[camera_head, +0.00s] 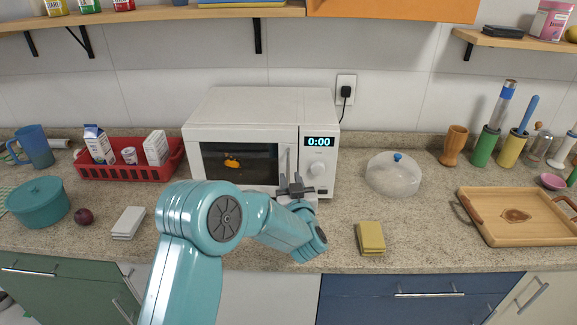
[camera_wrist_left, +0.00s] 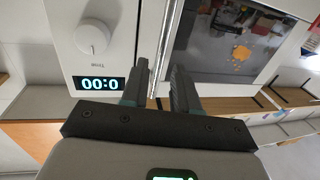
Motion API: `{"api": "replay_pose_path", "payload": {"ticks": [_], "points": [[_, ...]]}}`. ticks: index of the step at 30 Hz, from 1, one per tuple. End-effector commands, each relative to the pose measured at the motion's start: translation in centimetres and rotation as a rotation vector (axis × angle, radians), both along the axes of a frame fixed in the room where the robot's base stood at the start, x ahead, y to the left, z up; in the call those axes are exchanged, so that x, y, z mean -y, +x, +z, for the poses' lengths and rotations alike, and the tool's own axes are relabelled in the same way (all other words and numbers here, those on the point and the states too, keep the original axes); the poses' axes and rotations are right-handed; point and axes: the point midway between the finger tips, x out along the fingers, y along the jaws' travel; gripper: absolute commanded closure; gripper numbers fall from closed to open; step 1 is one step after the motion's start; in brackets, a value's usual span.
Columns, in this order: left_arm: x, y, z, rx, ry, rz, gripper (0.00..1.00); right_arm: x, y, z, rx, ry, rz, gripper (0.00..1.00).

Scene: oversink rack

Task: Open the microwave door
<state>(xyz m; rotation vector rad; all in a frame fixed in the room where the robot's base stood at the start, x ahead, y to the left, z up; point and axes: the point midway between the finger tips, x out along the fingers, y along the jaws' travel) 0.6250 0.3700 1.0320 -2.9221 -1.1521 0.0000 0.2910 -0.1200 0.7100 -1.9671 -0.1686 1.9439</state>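The white microwave (camera_head: 258,105) stands on the counter against the wall. Its door (camera_head: 240,162), with a dark window, is closed. The upright handle (camera_head: 283,164) is at the door's right edge, beside the control panel. My left gripper (camera_head: 296,184) is in front of the handle's lower part. In the left wrist view the fingers (camera_wrist_left: 160,75) are apart, one on each side of the handle line, between the dial panel (camera_wrist_left: 92,38) and the door window (camera_wrist_left: 235,42). I cannot tell whether they touch the handle. My right gripper is not in view.
A red crate (camera_head: 128,174) with cartons stands left of the microwave. A clear dome lid (camera_head: 393,175) is to its right. A yellow sponge (camera_head: 371,238) and a pale block (camera_head: 128,223) lie in front. A wooden tray (camera_head: 490,232) is at far right.

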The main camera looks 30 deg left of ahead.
Motion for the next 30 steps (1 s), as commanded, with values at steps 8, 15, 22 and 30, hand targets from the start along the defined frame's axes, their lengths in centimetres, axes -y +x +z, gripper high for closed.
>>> {"api": "replay_pose_path", "payload": {"ticks": [8, 15, 22, 30], "points": [[-3.0, 3.3, 0.1, -0.001, 0.001, -0.002, 0.71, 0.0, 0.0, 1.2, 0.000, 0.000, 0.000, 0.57], [-3.5, 4.0, 0.0, 0.000, 0.000, -0.004, 0.71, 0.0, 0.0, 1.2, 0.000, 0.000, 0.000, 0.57], [-3.5, 3.9, 0.0, 0.000, 0.000, -0.004, 1.00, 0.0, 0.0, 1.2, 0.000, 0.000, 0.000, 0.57], [-3.4, 3.9, 0.0, 0.000, 0.000, -0.006, 1.00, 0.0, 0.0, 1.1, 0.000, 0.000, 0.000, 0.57]]}}
